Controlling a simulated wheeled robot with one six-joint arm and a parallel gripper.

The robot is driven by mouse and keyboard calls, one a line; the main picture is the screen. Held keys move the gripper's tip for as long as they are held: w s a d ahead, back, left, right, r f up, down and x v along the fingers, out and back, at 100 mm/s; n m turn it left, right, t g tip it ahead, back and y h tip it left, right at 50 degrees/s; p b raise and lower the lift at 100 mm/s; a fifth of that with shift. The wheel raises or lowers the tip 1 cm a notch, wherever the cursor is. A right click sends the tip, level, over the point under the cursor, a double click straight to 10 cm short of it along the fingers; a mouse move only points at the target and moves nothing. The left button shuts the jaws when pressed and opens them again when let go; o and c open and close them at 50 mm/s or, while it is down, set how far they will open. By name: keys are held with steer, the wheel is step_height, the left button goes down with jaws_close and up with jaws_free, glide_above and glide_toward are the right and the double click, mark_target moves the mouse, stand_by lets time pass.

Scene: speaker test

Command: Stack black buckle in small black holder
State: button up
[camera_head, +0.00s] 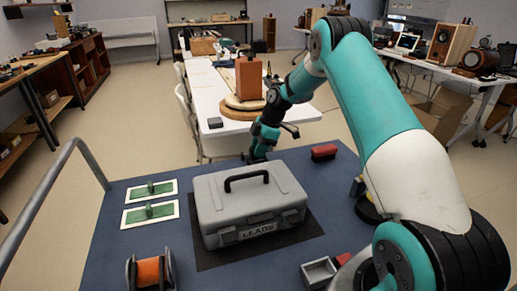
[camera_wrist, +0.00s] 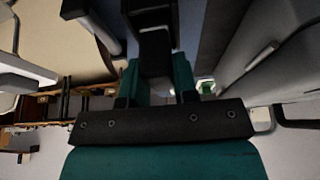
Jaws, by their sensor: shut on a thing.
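My gripper (camera_head: 257,157) points down behind the grey case, near the far edge of the blue work surface. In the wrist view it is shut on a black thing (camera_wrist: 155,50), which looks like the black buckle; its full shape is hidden. In the head view the held thing is too small and dark to make out. A small open dark-grey box (camera_head: 308,281), perhaps the small black holder, sits at the near right beside my arm. Its inside looks empty.
The grey case (camera_head: 240,207) labelled LEADS stands on a dark mat (camera_head: 298,232) mid-surface. Green pieces on white plates (camera_head: 130,216) lie left, an orange spool (camera_head: 148,272) near left. A red block (camera_head: 324,152) is at back right. A white table (camera_head: 205,90) stands beyond.

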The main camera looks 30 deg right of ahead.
steer(key=shift+f, duration=0.3)
steer(key=o, duration=1)
steer(key=shift+c, duration=0.2)
